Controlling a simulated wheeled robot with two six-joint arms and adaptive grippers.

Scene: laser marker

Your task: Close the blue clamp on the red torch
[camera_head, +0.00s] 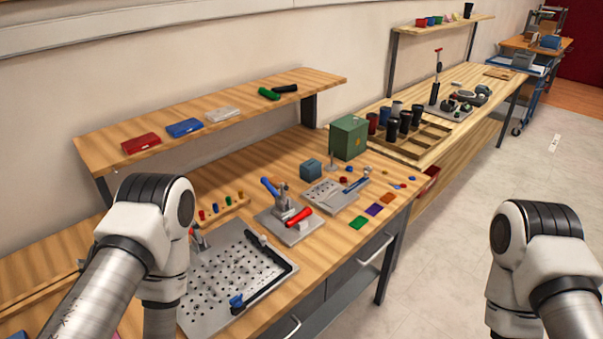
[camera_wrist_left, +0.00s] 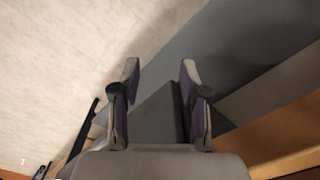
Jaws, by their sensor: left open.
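The blue clamp (camera_head: 271,188) stands on a small grey base plate (camera_head: 284,234) on the wooden bench. Its blue handle is raised and tilted up to the left above a grey metal body. The red torch (camera_head: 299,217) lies at the right of the clamp on the same plate; whether the clamp touches it I cannot tell. My left gripper (camera_wrist_left: 160,76) is open with nothing between its fingers in the left wrist view. In the head view my left arm is left of the clamp, and its gripper is hidden. My right arm is at the right, its gripper out of view.
A perforated grey plate (camera_head: 215,285) with a black bar lies between my left arm and the clamp. Coloured squares (camera_head: 373,209) lie to the right.

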